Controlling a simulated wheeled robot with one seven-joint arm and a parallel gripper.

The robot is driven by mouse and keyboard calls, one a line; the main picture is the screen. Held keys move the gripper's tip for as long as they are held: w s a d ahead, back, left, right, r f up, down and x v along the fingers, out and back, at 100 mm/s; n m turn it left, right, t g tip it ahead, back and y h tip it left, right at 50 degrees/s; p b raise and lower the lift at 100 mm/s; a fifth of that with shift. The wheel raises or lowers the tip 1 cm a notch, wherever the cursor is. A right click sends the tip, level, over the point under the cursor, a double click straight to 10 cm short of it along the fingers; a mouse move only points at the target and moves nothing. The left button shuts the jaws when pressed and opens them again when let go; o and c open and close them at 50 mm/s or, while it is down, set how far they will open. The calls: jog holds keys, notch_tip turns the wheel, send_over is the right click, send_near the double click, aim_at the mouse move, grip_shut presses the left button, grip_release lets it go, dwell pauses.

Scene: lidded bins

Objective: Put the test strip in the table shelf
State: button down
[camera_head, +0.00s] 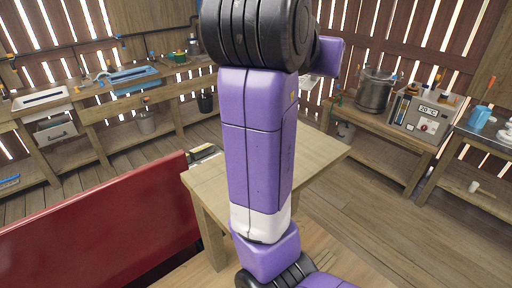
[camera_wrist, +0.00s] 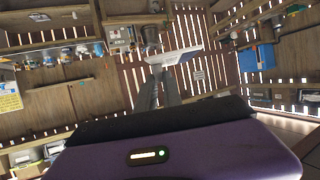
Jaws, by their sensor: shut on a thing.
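In the wrist view my gripper (camera_wrist: 164,72) shows as two grey fingers reaching away from the purple wrist. They are shut on a pale, thin, flat piece, which I take to be the test strip (camera_wrist: 188,54); it lies across the fingertips and sticks out to the right. In the head view my purple arm hides the middle, and neither the gripper nor the strip shows. A light wooden table (camera_head: 208,183) stands behind the arm. Paler boards show low down by the arm; I cannot tell whether they are its shelf.
A red panel (camera_head: 100,225) stands at the left. A small dark-and-pale item (camera_head: 204,153) lies at the table's back left edge. Workbenches with a blue tray (camera_head: 135,77), a metal pot (camera_head: 375,92) and a device (camera_head: 425,116) line the walls.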

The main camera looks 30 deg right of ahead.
aim_at(299, 166)
jog(key=shift+w+f, duration=0.2)
jog(key=shift+w, duration=0.05)
notch_tip(299, 166, down, 20)
jog(key=shift+r+p, duration=0.2)
jog(key=shift+p, duration=0.75)
jog(key=shift+f, duration=0.1)
jog(key=c, duration=1.5)
grip_release()
jog(key=shift+c, duration=0.2)
jog(key=shift+o, duration=0.2)
jog(key=shift+r, duration=0.25)
jog(key=b+v, duration=0.2)
jog(key=v, duration=1)
jog(key=shift+f, duration=0.2)
